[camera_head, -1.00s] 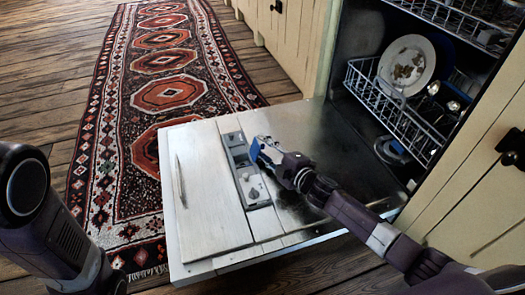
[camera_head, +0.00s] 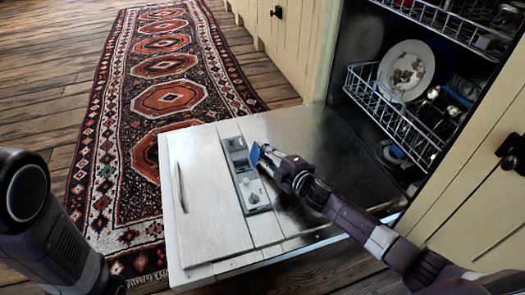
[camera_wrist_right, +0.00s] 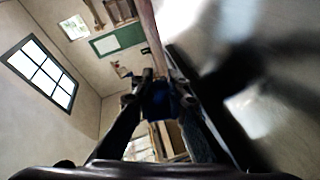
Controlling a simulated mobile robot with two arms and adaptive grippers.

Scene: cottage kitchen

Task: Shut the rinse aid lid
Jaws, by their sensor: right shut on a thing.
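The grey dispenser panel (camera_head: 229,146) is set in the inner face of the lowered dishwasher door (camera_head: 205,205). It has a recessed compartment at its far end and a round knob (camera_head: 254,198) at its near end. A small blue flap (camera_head: 254,155), which looks like the rinse aid lid, stands raised at the panel's right edge. My right gripper (camera_head: 262,153) is shut on it from the right. In the right wrist view a dark blue piece (camera_wrist_right: 159,100) shows between the fingers. My left gripper is out of view; only my left arm shows.
The dishwasher's lower rack (camera_head: 395,115) holds a plate (camera_head: 406,69) at the upper right. An upper rack (camera_head: 450,20) is above it. A patterned rug (camera_head: 165,97) lies on the wooden floor beyond the door. Cabinet fronts (camera_head: 478,190) stand at the right.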

